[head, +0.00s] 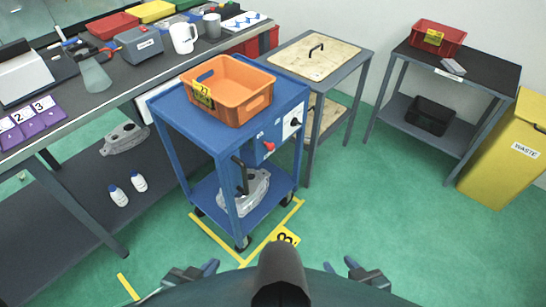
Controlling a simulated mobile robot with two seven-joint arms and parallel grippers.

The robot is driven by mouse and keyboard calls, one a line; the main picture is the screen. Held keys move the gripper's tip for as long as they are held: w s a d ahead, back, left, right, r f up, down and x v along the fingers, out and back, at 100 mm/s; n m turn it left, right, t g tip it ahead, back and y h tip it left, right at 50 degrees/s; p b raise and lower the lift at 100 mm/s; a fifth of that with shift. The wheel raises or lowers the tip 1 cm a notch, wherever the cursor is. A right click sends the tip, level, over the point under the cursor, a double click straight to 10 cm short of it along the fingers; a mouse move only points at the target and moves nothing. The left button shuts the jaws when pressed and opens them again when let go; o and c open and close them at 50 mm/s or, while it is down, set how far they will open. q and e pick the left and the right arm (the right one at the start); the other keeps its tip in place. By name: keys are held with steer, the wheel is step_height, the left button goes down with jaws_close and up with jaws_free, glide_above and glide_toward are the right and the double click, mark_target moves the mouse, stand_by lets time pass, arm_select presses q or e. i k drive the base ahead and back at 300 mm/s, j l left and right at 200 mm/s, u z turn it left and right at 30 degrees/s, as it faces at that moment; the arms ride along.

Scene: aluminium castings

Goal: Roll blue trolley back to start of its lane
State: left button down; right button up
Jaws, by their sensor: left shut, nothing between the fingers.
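The blue trolley (222,138) stands upright on its castors in the middle of the head view. It carries an orange tote with a yellow tag (240,88) on top and a grey casting (252,190) on its lower shelf.
A long grey bench (70,120) with labware stands close on the left. A table with a wooden top (318,60) stands right behind the trolley. A dark side table (480,68) and a yellow waste bin (500,160) are at right. Green floor (390,215) is clear at right.

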mark_target(291, 94)
steer(key=i+l, duration=0.1)
steer(key=l, duration=1.2)
steer(key=i+u, duration=0.05)
steer(key=i, duration=0.05)
